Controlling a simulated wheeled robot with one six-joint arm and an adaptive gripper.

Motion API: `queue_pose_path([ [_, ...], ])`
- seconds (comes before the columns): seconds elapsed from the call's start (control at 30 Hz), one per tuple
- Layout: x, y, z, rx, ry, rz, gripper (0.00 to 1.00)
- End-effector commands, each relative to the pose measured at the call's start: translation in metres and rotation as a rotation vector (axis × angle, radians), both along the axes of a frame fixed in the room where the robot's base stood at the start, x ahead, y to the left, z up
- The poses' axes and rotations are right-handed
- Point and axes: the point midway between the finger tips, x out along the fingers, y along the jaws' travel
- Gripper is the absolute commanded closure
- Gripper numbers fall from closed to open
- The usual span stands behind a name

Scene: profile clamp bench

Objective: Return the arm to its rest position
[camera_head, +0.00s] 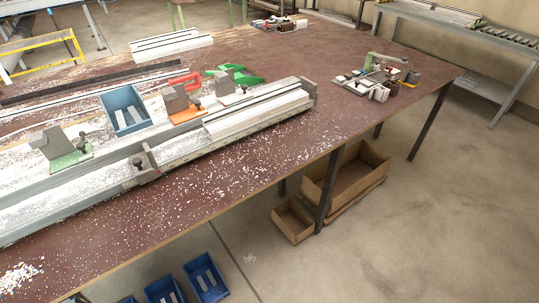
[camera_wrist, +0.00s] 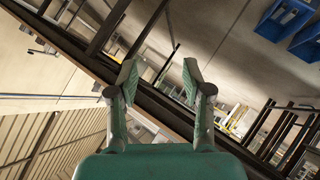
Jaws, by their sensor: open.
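My gripper (camera_wrist: 160,82) shows in the wrist view with its two fingers spread apart and nothing between them. Behind it in that view are a tilted dark table edge, table legs and the floor. The gripper and arm do not show in the head view. In the head view the brown workbench (camera_head: 290,150) carries a long profile clamp fixture with white profiles (camera_head: 258,115) lying in it.
A blue bin (camera_head: 125,110), an orange clamp block (camera_head: 182,105) and a green-based block (camera_head: 66,150) stand along the fixture. Cardboard boxes (camera_head: 293,221) and blue bins (camera_head: 206,278) sit on the floor. Open floor lies at the right.

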Motion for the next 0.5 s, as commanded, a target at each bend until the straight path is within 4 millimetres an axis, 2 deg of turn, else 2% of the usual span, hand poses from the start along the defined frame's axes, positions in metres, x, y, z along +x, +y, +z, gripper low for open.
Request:
queue_pose_path([
  [0.03,-0.019,0.0,0.007,0.038,-0.013,-0.02,0.5],
  [0.1,-0.039,0.0,0.02,0.099,-0.041,-0.05,0.5],
  [0.27,-0.082,0.0,0.056,0.243,-0.104,-0.119,0.5],
  [0.5,-0.138,-0.001,0.121,0.462,-0.196,-0.213,0.5],
])
